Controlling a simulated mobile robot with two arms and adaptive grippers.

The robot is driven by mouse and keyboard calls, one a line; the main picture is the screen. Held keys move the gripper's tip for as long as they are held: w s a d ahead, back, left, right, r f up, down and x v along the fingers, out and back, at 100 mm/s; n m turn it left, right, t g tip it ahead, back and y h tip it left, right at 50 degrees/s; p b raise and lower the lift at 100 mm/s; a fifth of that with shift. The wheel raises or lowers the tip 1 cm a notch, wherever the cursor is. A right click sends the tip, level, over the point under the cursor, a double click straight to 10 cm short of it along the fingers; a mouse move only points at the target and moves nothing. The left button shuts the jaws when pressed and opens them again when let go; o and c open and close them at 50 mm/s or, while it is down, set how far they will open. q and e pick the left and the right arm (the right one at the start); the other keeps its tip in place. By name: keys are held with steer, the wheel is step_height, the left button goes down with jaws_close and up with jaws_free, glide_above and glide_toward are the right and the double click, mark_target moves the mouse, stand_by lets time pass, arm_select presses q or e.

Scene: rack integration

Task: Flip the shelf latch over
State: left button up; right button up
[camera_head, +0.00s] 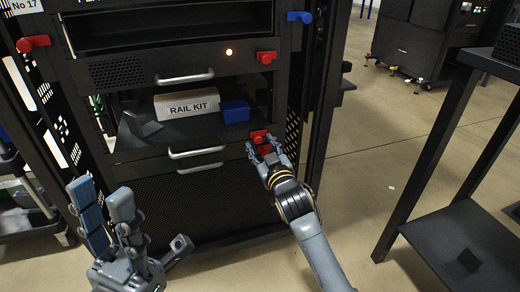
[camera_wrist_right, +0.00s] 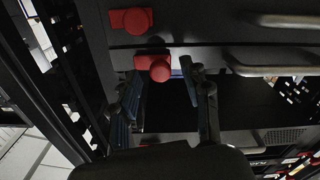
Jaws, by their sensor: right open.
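A black rack (camera_head: 215,57) stands ahead with red latches on its shelf fronts. One red latch (camera_head: 259,136) is at the right end of the lower shelf, just beyond my right gripper (camera_head: 262,149). In the right wrist view, a red latch (camera_wrist_right: 154,66) lies at the opening between the two blue-padded fingers of my right gripper (camera_wrist_right: 160,88). The fingers are apart; whether they touch the latch cannot be told. A second red latch (camera_wrist_right: 131,20) is just past it. My left gripper (camera_head: 106,190) is open and empty, low in front of the rack's left side.
A rail kit box (camera_head: 187,104) and a blue box (camera_head: 235,111) sit on the shelf. Silver handles (camera_head: 196,152) stick out from the fronts. Another red latch (camera_head: 266,57) and a blue latch (camera_head: 300,17) are higher. A black table (camera_head: 462,225) stands right, with clear floor between.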

steer(key=shift+w+a, duration=0.25)
steer(key=shift+w, duration=0.4)
jaws_close()
